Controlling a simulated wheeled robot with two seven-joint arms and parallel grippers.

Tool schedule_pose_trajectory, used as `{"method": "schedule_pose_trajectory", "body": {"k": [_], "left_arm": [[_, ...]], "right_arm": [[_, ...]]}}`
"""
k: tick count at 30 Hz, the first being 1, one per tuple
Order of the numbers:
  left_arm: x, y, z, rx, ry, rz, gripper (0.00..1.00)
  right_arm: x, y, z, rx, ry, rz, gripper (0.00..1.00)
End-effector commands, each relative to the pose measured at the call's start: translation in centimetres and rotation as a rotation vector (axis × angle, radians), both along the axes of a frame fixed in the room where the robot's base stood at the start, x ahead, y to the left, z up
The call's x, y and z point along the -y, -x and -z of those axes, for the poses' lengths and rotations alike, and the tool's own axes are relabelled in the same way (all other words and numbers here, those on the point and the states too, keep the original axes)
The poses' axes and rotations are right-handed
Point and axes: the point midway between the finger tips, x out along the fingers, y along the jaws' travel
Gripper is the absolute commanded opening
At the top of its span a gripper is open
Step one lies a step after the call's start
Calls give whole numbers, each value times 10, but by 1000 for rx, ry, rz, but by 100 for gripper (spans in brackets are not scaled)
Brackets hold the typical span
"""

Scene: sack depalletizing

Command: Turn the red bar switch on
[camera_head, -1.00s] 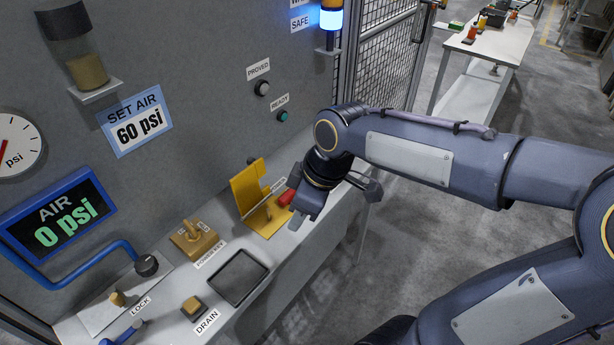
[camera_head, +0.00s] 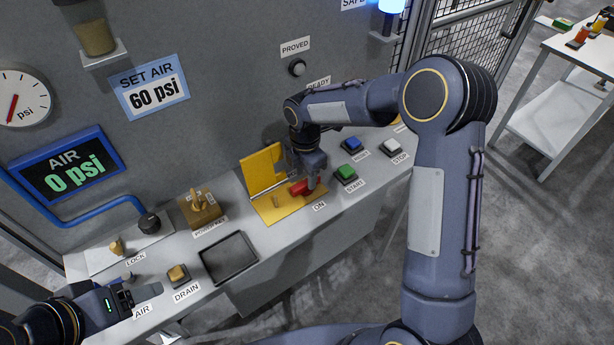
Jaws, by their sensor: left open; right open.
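The red bar switch (camera_head: 298,188) lies on a yellow base plate (camera_head: 272,212), with a raised yellow cover (camera_head: 262,170) standing behind it. An ON label (camera_head: 319,206) is at the plate's front right. My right gripper (camera_head: 312,184) points down at the right end of the red bar, with its fingers close to or around it. I cannot tell whether they touch it, and the gripper hides part of the bar. My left gripper (camera_head: 127,297) is open and empty at the lower left, above the counter near the AIR label.
A green START button (camera_head: 345,173), a blue button (camera_head: 352,144) and a white STOP button (camera_head: 391,147) sit right of the switch. The AIR display (camera_head: 68,170) reads 0 psi.

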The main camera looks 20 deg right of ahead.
Motion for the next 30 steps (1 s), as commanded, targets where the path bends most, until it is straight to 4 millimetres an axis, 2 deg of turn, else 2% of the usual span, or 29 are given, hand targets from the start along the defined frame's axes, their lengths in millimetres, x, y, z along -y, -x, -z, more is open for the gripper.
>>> {"method": "schedule_pose_trajectory", "body": {"k": [6,15,25,30], "left_arm": [[0,0,-6,0,0,0,67],[0,0,-6,0,0,0,67],[0,0,-6,0,0,0,67],[0,0,-5,0,0,0,67]], "right_arm": [[0,0,22,-1,0,1,42],[0,0,25,1,0,2,42],[0,0,25,1,0,2,0],[0,0,25,1,0,7,0]]}}
